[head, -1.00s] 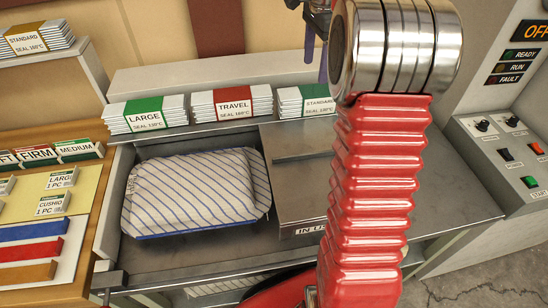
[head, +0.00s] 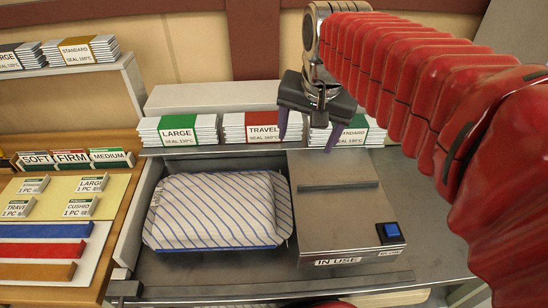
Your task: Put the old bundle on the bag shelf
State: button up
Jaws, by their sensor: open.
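My gripper (head: 308,131) is open, pointing down, with purple fingers. It hangs over the back ledge around the gap between the TRAVEL bundle (head: 252,128) with a red band and the STANDARD bundle (head: 352,136) with a green band. One finger overlaps each bundle in the picture; I cannot tell whether they touch. A LARGE bundle (head: 178,131) with a green band lies further left. No label says which bundle is old. A raised shelf (head: 72,82) at the upper left, possibly the bag shelf, holds a brown-banded STANDARD bundle (head: 88,50) and a dark-banded bundle (head: 18,57).
A striped pillow bag (head: 215,210) lies in the metal bay. A steel box (head: 340,215) marked IN USE, with a blue button (head: 391,232), stands beside it. Card packs (head: 68,159) and coloured strips (head: 45,251) lie left. My red arm covers the right side.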

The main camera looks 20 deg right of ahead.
jog(key=s+a+f+n+t, duration=0.2)
jog(key=s+a+f+n, duration=0.4)
jog(key=s, duration=0.4)
jog(key=shift+s+a+f+n+y, duration=0.2)
jog(key=shift+s+f+n+y, duration=0.1)
jog(key=shift+n, duration=0.3)
